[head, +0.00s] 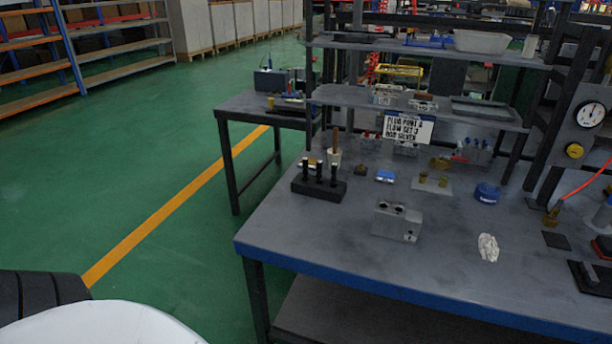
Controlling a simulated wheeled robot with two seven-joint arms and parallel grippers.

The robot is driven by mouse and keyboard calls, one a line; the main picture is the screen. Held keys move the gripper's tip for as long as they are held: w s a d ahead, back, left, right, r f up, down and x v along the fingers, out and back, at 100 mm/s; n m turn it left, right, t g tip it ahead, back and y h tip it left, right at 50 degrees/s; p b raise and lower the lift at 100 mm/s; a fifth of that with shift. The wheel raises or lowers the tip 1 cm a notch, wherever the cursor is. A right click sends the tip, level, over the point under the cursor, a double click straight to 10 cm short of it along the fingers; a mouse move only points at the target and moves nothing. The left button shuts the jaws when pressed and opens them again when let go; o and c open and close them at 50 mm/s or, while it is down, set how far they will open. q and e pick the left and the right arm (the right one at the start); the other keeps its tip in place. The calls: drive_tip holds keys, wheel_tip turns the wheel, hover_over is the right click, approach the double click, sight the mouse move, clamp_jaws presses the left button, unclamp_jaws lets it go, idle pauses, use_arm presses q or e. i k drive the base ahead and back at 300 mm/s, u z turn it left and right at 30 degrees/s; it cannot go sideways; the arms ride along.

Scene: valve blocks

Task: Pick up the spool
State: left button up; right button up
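A black block (318,190) stands at the left of the workbench with a few dark upright pins (319,171) in it; these may be spools, but they are too small to tell. A grey metal valve block (397,222) with dark round openings on top sits near the middle front of the bench. A brown rod (336,140) stands upright in a pale holder (334,157) behind the black block. Neither of my grippers is in view.
The workbench (330,240) also holds a blue box (386,176), a plate with brass pieces (432,186), a blue round container (486,193) and a crumpled white cloth (488,248). A sign (408,127) hangs from the shelf. Green floor (100,190) is clear at left.

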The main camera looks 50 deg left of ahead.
sight(334, 166)
drive_tip(key=u, duration=1.7)
